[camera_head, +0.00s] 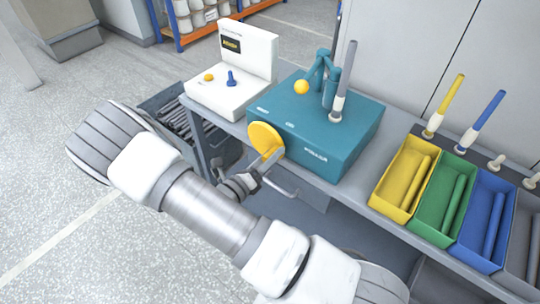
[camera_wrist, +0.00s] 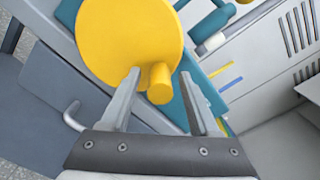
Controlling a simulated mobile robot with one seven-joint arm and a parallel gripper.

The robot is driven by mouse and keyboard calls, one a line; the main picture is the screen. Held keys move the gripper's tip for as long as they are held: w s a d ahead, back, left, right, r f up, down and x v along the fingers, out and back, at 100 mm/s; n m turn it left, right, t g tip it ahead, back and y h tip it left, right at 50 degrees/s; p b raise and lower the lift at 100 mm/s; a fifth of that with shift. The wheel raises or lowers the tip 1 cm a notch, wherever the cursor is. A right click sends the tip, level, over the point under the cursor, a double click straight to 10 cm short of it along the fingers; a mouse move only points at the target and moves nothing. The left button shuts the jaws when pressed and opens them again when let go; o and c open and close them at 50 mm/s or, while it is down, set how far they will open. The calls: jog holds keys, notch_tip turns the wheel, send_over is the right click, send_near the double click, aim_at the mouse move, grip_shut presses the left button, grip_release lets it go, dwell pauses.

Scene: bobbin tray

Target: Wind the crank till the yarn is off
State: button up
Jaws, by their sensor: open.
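The crank is a yellow disc (camera_head: 264,139) on the front of a teal winding machine (camera_head: 318,140). In the wrist view the yellow disc (camera_wrist: 128,38) fills the upper left, and its yellow handle knob (camera_wrist: 160,84) sticks out toward me. My gripper (camera_wrist: 160,86) is open, with one finger on each side of the knob; I cannot tell whether either touches it. In the head view my gripper (camera_head: 268,162) is at the disc's lower edge. A grey bobbin (camera_head: 345,76) stands tilted on top of the machine; I cannot make out loose yarn on it.
A white control box (camera_head: 240,68) with buttons stands left of the machine. Yellow (camera_head: 379,202), green (camera_head: 421,229) and blue (camera_head: 465,251) trays stand right, with bobbins on pegs behind. A dark bin (camera_head: 178,112) is left of the bench. A grey bent handle (camera_wrist: 70,117) is below the disc.

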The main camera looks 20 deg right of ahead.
grip_shut()
jog(key=shift+f, duration=0.15)
dwell(0.4)
